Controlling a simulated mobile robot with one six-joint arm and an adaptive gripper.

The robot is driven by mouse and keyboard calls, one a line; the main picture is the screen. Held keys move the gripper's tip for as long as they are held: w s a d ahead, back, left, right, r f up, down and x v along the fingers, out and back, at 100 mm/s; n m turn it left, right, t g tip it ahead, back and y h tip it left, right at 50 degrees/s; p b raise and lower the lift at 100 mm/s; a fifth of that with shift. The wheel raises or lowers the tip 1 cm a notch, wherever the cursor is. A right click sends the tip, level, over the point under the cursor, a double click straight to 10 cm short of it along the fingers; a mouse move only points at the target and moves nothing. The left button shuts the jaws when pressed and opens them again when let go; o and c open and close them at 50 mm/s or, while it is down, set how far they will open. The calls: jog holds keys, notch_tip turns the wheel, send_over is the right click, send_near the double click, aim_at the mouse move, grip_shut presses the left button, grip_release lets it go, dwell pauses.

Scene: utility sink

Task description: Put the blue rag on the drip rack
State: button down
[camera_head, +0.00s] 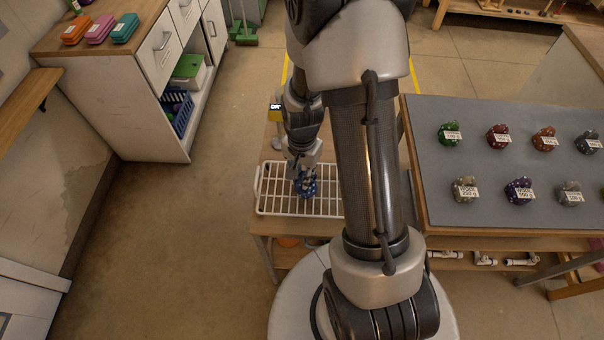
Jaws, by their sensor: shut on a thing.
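The drip rack (275,201) is a white wire rack on a low wooden table (262,226), left of my arm. My gripper (304,178) is over the rack, pointing down, and is shut on the blue rag (307,188). The rag is bunched up, dark blue with light spots, and sits at or just above the rack's wires; I cannot tell whether it touches them. My arm hides the right end of the rack.
A grey-topped table (490,190) at the right holds several labelled rags in different colours. A cabinet (140,90) at the left bears orange, pink and teal items. A yellow "DRY" sign (275,107) stands behind the rack. The floor at left is clear.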

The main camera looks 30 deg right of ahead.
jog(key=shift+f, duration=0.2)
jog(key=c, duration=1.4)
grip_release()
jog(key=shift+c, duration=0.2)
jog(key=shift+r, duration=0.2)
jog(key=s+a+r+n+t+p, duration=0.1)
jog(key=s+a+r+n+p, duration=0.15)
jog(key=r, duration=0.95)
jog(key=s+a+r+n+t+p, duration=0.1)
jog(key=a+r+n+p, duration=0.15)
jog(key=r, duration=1.05)
jog(key=s+a+r+n+t, duration=0.2)
jog(key=s+a+r+n, duration=0.3)
jog(key=s, duration=0.5)
jog(key=shift+s+r+n+t+b, duration=0.4)
jog(key=shift+r+n, duration=0.5)
jog(key=shift+r, duration=0.5)
